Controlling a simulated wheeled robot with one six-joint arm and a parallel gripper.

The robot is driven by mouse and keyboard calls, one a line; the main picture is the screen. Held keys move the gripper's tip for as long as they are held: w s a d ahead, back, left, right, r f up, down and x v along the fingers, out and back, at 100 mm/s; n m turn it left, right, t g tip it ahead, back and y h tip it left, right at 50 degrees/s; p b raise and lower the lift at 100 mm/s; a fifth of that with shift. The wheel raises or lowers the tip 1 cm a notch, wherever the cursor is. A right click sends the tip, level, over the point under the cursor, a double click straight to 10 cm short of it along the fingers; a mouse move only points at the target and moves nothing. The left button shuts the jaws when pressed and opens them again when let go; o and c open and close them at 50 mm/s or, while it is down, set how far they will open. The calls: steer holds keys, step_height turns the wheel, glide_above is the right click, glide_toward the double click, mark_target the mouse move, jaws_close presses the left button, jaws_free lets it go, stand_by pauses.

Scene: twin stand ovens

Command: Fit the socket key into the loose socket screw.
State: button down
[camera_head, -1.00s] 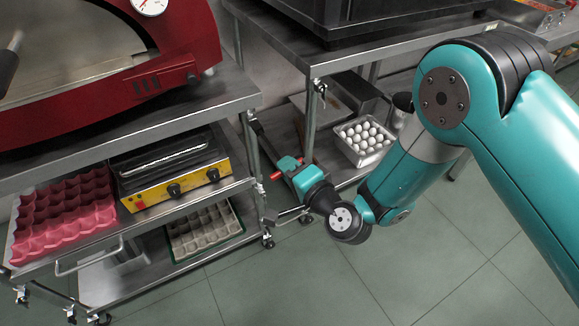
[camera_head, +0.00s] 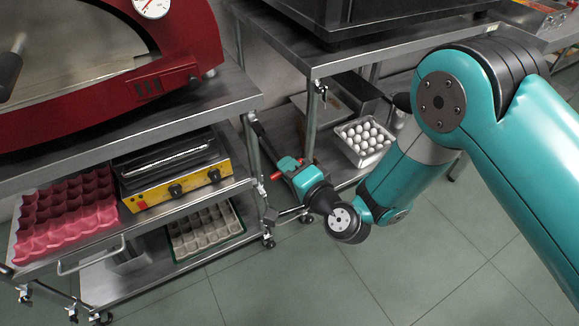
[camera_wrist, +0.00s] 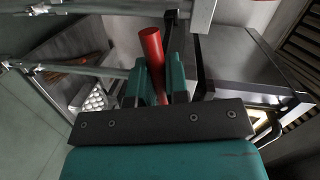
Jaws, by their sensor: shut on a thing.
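My gripper (camera_head: 288,168) is teal and sits low between the left stand and the right stand in the head view. It is shut on the red handle of the socket key (camera_head: 276,176), which pokes out to the left of the fingers. In the wrist view the red handle (camera_wrist: 151,46) stands tilted between the teal fingers (camera_wrist: 155,80). The key's working end is hidden. A dark clamp fitting (camera_head: 321,89) is on the right stand's front leg, above and apart from my gripper. I cannot make out the loose socket screw for certain in either view.
The left stand's leg (camera_head: 252,150) is close to my gripper's left. Its shelves hold a yellow-fronted grill (camera_head: 178,185), a pink egg tray (camera_head: 62,215) and a grey egg tray (camera_head: 205,230). A tray of eggs (camera_head: 363,142) is on the right stand's lower shelf. The floor in front is clear.

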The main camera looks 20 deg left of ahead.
steer(key=shift+w+a+r+p, duration=0.1)
steer(key=shift+w+a+p, duration=0.2)
steer(key=shift+p, duration=0.85)
stand_by(0.6)
steer(key=shift+w+a+p, duration=0.35)
steer(key=shift+a+p, duration=0.1)
steer(key=shift+p, duration=0.6)
stand_by(1.0)
steer(key=c, duration=1)
jaws_free()
steer(key=shift+c, duration=0.2)
steer(key=shift+s, duration=0.1)
